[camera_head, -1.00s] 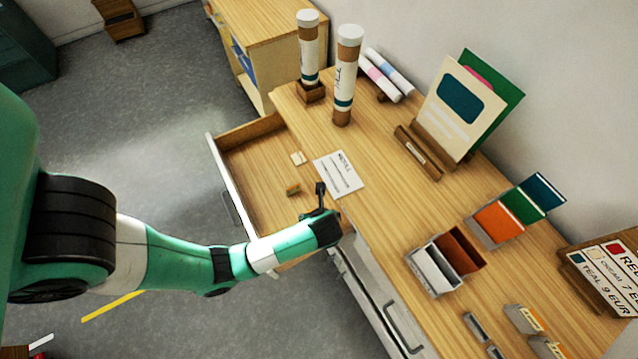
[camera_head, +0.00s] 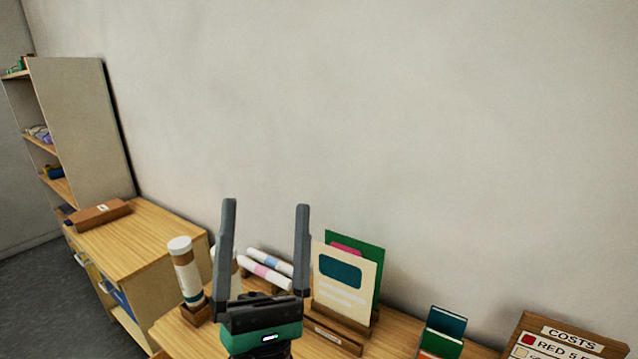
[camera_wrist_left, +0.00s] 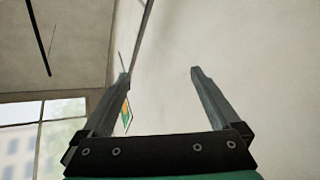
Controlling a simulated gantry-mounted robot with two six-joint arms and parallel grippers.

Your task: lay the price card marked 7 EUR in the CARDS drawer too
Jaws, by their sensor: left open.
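My left gripper (camera_head: 265,212) points upward in the head view, raised in front of the desk and wall. Its two dark fingers stand wide apart with nothing between them. The 7 EUR card and the CARDS drawer are in neither view now. My right gripper is not in view.
The desk (camera_head: 190,343) shows along the bottom. On it stand a capped tube (camera_head: 184,268), rolled papers (camera_head: 262,270), a cream card (camera_head: 345,283) in a wooden holder, teal and green cards (camera_head: 446,322) and a COSTS board (camera_head: 565,342). A cabinet (camera_head: 140,240) stands left.

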